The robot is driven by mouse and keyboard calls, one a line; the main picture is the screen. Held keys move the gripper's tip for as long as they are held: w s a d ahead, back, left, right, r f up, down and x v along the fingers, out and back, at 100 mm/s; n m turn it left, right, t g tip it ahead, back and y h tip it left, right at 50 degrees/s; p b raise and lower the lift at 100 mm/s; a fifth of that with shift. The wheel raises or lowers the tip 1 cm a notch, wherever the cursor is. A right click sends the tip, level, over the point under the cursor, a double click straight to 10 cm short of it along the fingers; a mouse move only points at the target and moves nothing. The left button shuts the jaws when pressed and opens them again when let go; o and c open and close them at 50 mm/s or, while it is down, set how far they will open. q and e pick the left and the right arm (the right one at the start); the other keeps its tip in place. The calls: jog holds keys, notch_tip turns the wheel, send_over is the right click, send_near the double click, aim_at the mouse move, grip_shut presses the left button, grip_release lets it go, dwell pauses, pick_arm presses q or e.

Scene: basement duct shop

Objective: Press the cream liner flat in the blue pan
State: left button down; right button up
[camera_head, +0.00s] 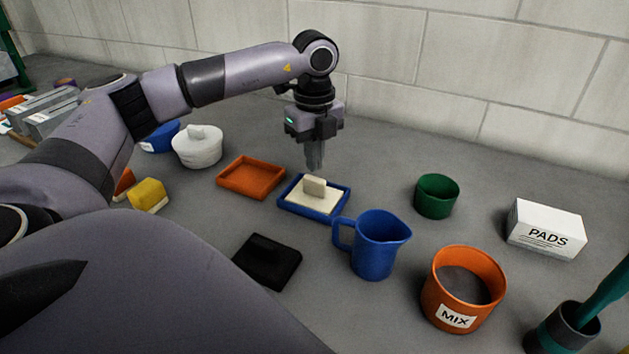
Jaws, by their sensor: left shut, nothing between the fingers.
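The blue pan (335,210) is a shallow square tray in the middle of the worktop. I cannot tell whether the liner is flat at every edge. My right gripper is not in view.
A blue pitcher (379,247) stands close in front of the pan. An orange tray (250,178) lies left of it, a black block (267,262) nearer. A green cup (437,196), the orange MIX tub (462,290) and a PADS box (546,231) stand right.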

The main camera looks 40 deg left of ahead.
aim_at(314, 178)
pick_arm(q)
notch_tip(314, 178, up, 6)
jog(key=p, duration=0.4)
jog(key=shift+f, duration=0.2)
dwell(0.4)
